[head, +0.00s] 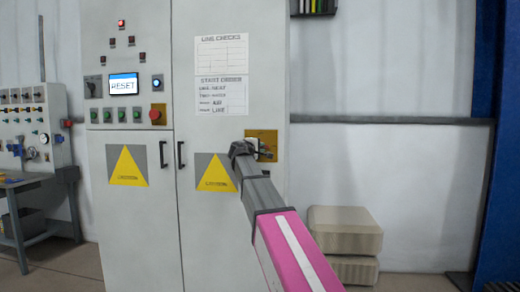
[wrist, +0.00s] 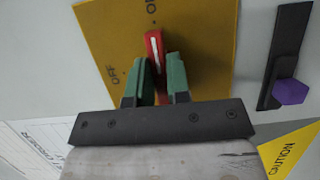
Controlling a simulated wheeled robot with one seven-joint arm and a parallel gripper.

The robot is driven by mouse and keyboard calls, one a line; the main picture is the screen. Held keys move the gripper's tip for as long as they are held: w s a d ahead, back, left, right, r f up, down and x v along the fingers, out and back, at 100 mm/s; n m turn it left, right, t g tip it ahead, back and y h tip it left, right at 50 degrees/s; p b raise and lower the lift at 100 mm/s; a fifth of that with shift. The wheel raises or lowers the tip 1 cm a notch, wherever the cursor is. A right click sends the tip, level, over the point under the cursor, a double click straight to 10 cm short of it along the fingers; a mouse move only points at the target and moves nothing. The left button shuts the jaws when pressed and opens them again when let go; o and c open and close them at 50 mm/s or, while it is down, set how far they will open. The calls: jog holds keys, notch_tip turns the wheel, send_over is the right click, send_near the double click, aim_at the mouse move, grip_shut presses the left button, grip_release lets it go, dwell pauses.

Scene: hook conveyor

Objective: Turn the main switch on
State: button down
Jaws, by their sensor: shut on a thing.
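The main switch's red handle (wrist: 154,52), with a white stripe, sits on a yellow plate (wrist: 205,40). The plate shows OFF at the left and ON at the top in the wrist view. The stripe points up toward the ON mark. My gripper (wrist: 160,82) has green fingers, one on each side of the handle, and is shut on it. The handle's lower part is hidden between the fingers. In the head view the yellow plate (head: 268,136) is on the right cabinet door, and my gripper (head: 245,147) covers much of the switch.
The grey cabinet (head: 230,110) carries a RESET screen (head: 123,84), buttons and caution signs. Its door handle (head: 180,155) is left of the plate. A purple knob (wrist: 290,92) shows in the wrist view. Stacked beige blocks (head: 345,232) stand at right; a workbench (head: 35,185) is at left.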

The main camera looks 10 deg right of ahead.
jog(key=c, duration=1.1)
grip_release()
jog(key=v, duration=1.1)
jog(key=shift+w, duration=0.1)
jog(key=s+d+f+m+g+y, duration=0.1)
jog(key=s+d+f+g+y, duration=0.1)
jog(key=f, duration=0.9)
jog(key=s+d+f+m+g+y, duration=0.1)
jog(key=s+d+f+m+g, duration=0.15)
jog(key=f, duration=0.85)
jog(key=s+d+f+g+y, duration=0.2)
jog(key=f, duration=0.9)
jog(key=s+f+m+g+y, duration=0.2)
jog(key=s+f, duration=0.5)
jog(key=f, duration=0.2)
jog(key=s+f+m+g+y, duration=0.2)
jog(key=s+f+g, duration=0.1)
jog(key=s+f, duration=0.4)
jog(key=s+f+m+g+y, duration=0.2)
jog(key=s+f, duration=0.6)
jog(key=f, duration=0.2)
jog(key=shift+d+f+y, duration=0.3)
jog(key=shift+f, duration=0.05)
